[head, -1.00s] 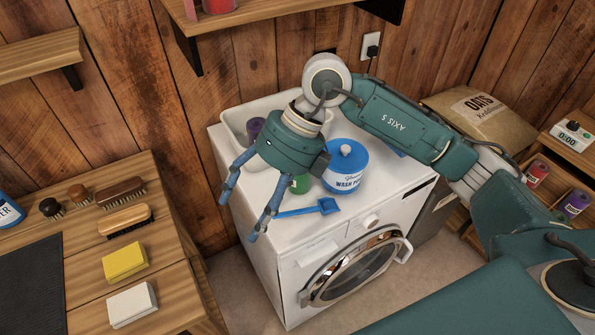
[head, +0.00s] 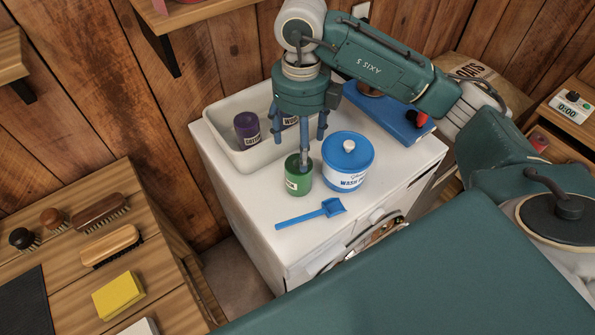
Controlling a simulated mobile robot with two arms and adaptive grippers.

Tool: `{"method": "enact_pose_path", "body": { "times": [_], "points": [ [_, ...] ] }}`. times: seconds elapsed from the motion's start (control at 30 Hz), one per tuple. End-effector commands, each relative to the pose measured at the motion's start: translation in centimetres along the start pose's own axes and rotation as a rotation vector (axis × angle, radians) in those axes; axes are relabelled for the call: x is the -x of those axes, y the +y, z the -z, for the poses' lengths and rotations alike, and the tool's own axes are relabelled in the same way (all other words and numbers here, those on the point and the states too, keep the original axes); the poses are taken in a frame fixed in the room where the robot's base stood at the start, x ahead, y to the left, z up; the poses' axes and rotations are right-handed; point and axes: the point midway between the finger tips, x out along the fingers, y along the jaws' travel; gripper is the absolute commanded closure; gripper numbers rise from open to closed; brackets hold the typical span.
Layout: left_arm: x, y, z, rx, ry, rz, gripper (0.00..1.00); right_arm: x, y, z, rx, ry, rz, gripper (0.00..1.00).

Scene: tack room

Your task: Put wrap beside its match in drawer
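A green wrap roll (head: 297,181) stands upright on the white washing machine top (head: 250,200). My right gripper (head: 300,148) points down at it with fingers spread; one finger overlaps the roll's top, and I cannot tell whether they touch. A purple wrap (head: 247,127) stands in the white tub (head: 222,118), with another dark labelled roll (head: 289,118) partly behind the fingers. At the right edge, a red wrap (head: 538,140) shows in the drawer area, mostly hidden by my arm. My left gripper is out of view.
A blue-lidded wash tub (head: 347,165) stands close to the green roll's right. A blue scoop (head: 312,214) lies in front. Brushes (head: 100,210) and a yellow sponge (head: 118,294) lie on the left bench. A timer (head: 572,107) sits on the right cabinet.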

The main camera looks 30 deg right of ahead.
Motion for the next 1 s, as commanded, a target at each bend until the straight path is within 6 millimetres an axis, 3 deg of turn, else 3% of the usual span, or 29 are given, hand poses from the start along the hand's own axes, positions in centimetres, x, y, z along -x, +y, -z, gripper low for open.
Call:
{"method": "enact_pose_path", "body": {
  "times": [0.07, 0.17, 0.27, 0.53, 0.87, 1.0],
  "points": [
    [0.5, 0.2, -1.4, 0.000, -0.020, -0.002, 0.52, -0.9, -0.1, 0.0, -0.001, 0.002, 0.001, 0.28],
    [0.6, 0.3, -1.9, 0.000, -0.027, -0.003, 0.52, -1.7, -0.1, 0.0, 0.000, 0.000, 0.000, 0.28],
    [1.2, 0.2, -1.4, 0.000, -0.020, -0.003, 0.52, -2.3, 0.0, -0.1, -0.001, 0.001, 0.000, 0.28],
    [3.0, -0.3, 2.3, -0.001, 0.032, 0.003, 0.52, -6.2, 0.1, -0.2, 0.000, 0.003, -0.001, 0.28],
    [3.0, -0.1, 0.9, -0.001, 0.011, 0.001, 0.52, -7.1, 0.0, -0.3, 0.001, -0.002, 0.000, 0.28],
    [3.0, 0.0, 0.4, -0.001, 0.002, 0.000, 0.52, -7.1, 0.0, -0.4, 0.001, -0.002, 0.000, 0.56]
  ]
}}
